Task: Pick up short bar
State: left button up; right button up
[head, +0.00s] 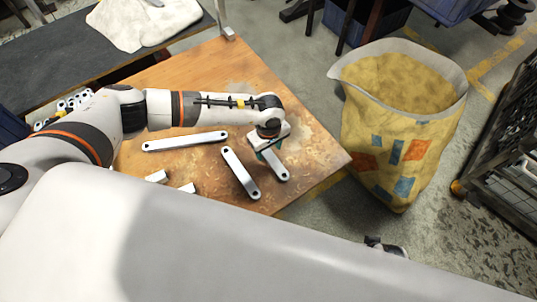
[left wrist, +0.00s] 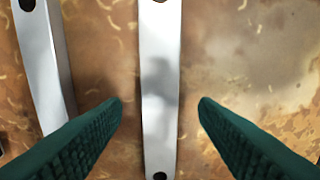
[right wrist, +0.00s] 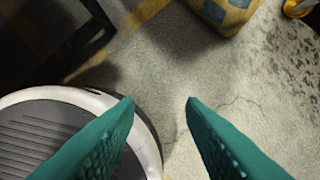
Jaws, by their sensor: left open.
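A flat grey metal bar (head: 279,173) with a hole near its end lies on the wooden table, partly hidden by my left gripper (head: 268,148). In the left wrist view this bar (left wrist: 161,75) runs between the two green fingertips (left wrist: 160,102), with a hole at each end. The fingers are apart, on either side of the bar and not touching it. A second bar (head: 240,172) lies just left of it and also shows in the left wrist view (left wrist: 45,70). My right gripper (right wrist: 160,102) is open and empty above the floor.
A longer bar (head: 185,142) lies further left on the table (head: 220,70). Two pale metal pieces (head: 157,177) show near my arm. A yellow sack (head: 388,150) stands on the floor right of the table. A dark crate (head: 508,150) is at far right.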

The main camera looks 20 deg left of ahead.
pick_arm(q)
notch_tip(320, 180, down, 2)
jog(key=shift+f, duration=0.1)
grip_shut()
